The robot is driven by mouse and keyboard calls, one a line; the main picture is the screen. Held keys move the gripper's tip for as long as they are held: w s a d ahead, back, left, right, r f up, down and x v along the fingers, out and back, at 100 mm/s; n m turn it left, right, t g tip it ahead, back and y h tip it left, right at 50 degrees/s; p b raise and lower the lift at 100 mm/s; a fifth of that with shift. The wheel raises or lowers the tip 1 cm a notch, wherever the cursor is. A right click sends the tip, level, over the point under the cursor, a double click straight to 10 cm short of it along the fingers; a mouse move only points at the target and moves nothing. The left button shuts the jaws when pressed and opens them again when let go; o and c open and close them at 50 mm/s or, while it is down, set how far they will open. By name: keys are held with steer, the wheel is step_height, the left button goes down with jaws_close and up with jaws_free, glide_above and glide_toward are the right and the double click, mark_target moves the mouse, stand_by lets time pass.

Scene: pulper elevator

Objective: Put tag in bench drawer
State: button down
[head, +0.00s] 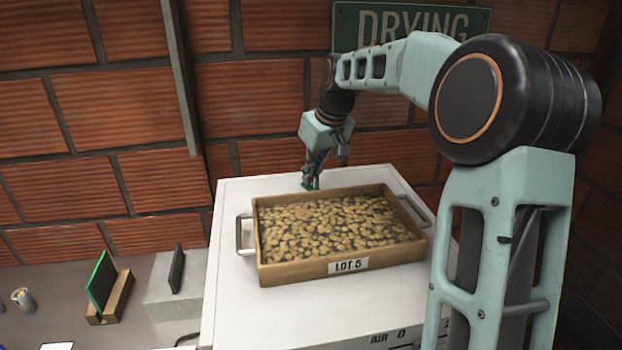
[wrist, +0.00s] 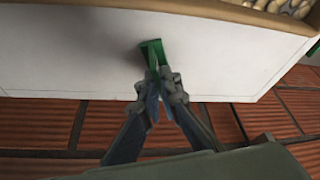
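A small green tag (wrist: 153,52) is at the tips of my gripper (wrist: 158,78) in the wrist view. The fingers come together on it, and its far end sticks out past them. In the head view my gripper (head: 312,176) points down just behind the tray, over the back part of the white cabinet top, with a bit of the green tag (head: 311,184) showing. I cannot tell whether the tag touches the white surface. The bench (head: 35,275) is at the lower left; no drawer of it shows.
A wooden tray of beans (head: 262,235) labelled LOT 5, with metal side handles, stands on the white cabinet (head: 230,305). On the bench are a green panel in a wooden stand (head: 118,298), a grey block (head: 160,290) with a dark plate, and a cup (head: 24,300). A brick wall stands close behind.

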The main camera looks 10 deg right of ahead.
steer(key=shift+r, duration=0.45)
step_height(320, 180, up, 2)
steer(key=shift+r, duration=0.25)
steer(key=s+r+b, duration=0.3)
steer(key=s+r, duration=0.6)
steer(key=s, duration=0.5)
steer(key=shift+r+b, duration=0.3)
steer(key=shift+s+d, duration=0.1)
steer(key=shift+s, duration=0.05)
